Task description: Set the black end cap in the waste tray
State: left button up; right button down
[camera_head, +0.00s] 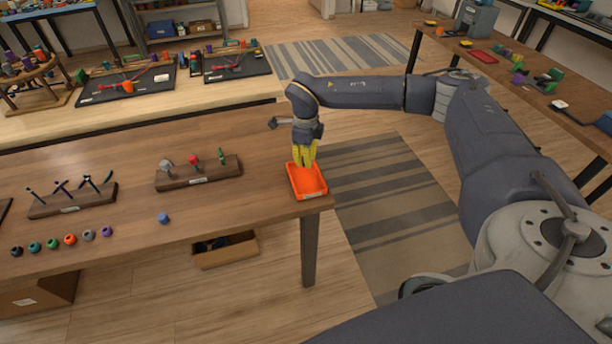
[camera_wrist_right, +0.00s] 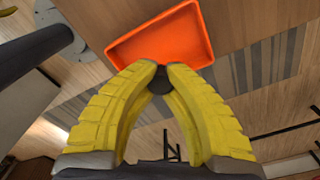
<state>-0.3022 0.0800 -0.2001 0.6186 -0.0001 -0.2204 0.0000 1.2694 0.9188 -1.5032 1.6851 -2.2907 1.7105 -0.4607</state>
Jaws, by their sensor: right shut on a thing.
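The waste tray (camera_head: 308,182) is a shallow orange tray at the right end of the wooden table in the head view. In the right wrist view the tray (camera_wrist_right: 197,22) lies just beyond the fingertips. My right gripper (camera_head: 306,162) has yellow fingers and points down over the tray's far part. In the wrist view the right gripper (camera_wrist_right: 161,72) is shut on the black end cap (camera_wrist_right: 159,83), a small dark piece between the fingertips. The cap cannot be made out in the head view. My left gripper is in neither view.
A wooden stand (camera_head: 200,175) with several upright pieces is left of the tray. A blue cylinder (camera_head: 163,218) and a row of coloured beads (camera_head: 70,239) lie near the front edge. The table's right edge is close to the tray.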

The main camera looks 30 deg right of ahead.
aim_at(306, 180)
jog(key=shift+f, duration=3.75)
jog(key=shift+f, duration=0.15)
jog(key=c, duration=1.5)
grip_release()
jog(key=shift+c, duration=0.2)
notch_tip(306, 180, up, 12)
jog(key=shift+r, duration=0.2)
